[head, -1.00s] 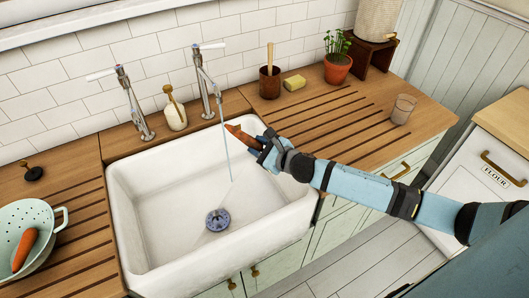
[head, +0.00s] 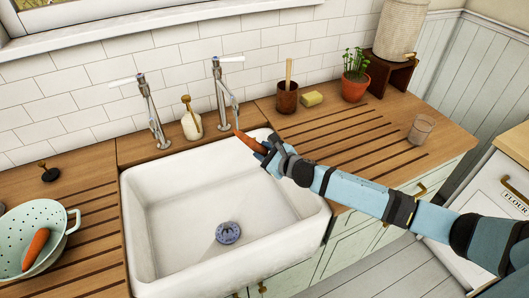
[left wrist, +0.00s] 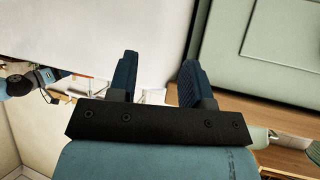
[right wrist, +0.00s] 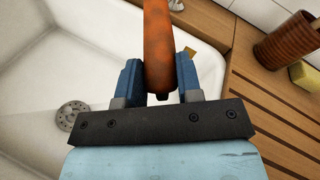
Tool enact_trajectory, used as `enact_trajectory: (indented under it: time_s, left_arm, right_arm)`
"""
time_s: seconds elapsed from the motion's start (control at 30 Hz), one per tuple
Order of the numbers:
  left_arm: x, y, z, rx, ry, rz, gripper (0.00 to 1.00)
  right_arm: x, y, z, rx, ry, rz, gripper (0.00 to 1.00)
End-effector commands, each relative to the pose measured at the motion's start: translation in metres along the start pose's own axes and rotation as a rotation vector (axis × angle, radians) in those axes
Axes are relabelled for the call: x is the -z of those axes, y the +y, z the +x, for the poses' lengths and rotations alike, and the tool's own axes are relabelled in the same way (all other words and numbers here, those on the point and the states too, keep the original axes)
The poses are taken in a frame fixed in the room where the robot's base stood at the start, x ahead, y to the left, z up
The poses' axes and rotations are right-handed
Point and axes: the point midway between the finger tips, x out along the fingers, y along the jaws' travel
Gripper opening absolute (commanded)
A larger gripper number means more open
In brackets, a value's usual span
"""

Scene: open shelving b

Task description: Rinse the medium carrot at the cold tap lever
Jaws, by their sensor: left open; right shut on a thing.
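My right gripper (head: 268,152) is shut on an orange carrot (head: 247,140) by its thick end, over the sink's back right corner. Its tip points at the right tap (head: 221,95) and is close under the spout. The carrot (right wrist: 158,45) also shows between the fingers in the right wrist view. The right tap has a white lever (head: 232,59); a left tap (head: 150,105) has a similar one. I cannot read which is cold. No long stream shows below the carrot. My left gripper (left wrist: 158,75) is open and empty in the left wrist view.
The white sink (head: 170,275) has a drain (head: 228,233) and is otherwise empty. A colander (head: 62,212) with another carrot (head: 36,248) stands left. A soap bottle (head: 191,120), brush pot (head: 287,97), sponge (head: 312,98), plant (head: 354,90) and glass (head: 420,130) stand around.

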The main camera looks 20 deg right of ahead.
Motion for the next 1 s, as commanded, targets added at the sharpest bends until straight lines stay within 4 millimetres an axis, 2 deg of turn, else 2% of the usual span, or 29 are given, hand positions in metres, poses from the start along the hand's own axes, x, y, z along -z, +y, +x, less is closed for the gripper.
enact_trajectory:
  time_s: [0.67,1.0]
  left_arm:
    - [0.004,0.000,-0.002,-0.001,0.003,0.000,0.45]
    - [0.004,0.000,-0.002,-0.001,0.003,0.000,0.45]
  right_arm:
    - [0.005,-0.010,-0.003,0.000,0.000,0.000,0.00]
    - [0.004,-0.008,-0.002,-0.001,-0.001,0.000,0.00]
